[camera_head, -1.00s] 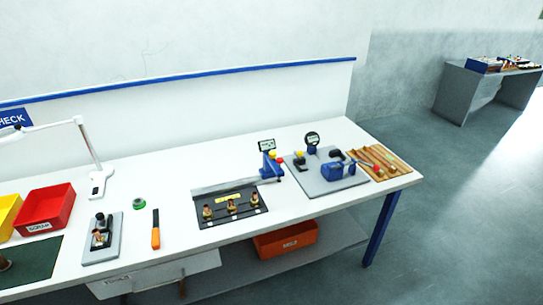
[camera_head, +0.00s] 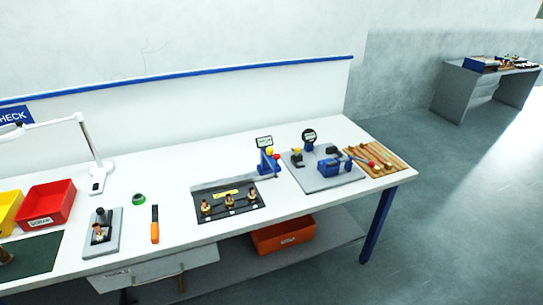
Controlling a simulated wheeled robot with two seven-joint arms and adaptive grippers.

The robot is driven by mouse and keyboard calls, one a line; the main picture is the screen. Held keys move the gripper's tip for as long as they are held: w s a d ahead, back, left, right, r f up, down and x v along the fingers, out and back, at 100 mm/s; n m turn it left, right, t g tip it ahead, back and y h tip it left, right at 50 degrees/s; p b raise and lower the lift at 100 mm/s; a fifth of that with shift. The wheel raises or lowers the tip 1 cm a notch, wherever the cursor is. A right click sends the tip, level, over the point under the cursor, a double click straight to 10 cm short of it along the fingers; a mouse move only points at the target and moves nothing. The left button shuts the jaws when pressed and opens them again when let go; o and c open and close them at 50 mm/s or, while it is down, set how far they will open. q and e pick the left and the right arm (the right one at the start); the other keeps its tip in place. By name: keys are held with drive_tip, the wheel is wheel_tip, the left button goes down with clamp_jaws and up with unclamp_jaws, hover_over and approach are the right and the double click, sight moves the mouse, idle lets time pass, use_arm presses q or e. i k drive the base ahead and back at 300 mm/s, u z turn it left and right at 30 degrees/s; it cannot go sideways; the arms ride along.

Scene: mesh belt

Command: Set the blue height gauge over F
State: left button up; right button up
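The blue height gauge (camera_head: 266,162) with a small display on top stands upright on the white bench, at the back right corner of a black plate (camera_head: 251,206). Several small parts are near it: three brass fittings (camera_head: 229,201) stand in a row on that plate, with small white labels in front. The label letters are too small to read, so I cannot tell which is F. A yellow strip lies behind the fittings. Neither of my grippers is in view.
Right of the gauge are a grey plate (camera_head: 325,184) with a dial gauge and blue fixture, and a wooden tray (camera_head: 392,168). Left are an orange-handled tool (camera_head: 155,225), green ring (camera_head: 138,199), grey stand (camera_head: 115,242), lamp (camera_head: 97,187) and red bin (camera_head: 70,197).

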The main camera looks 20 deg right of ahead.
sight(267, 166)
drive_tip(key=z, duration=0.1)
drive_tip(key=k, duration=0.35)
drive_tip(key=u, duration=0.55)
drive_tip(key=i, duration=1.15)
drive_tip(key=z, duration=0.6)
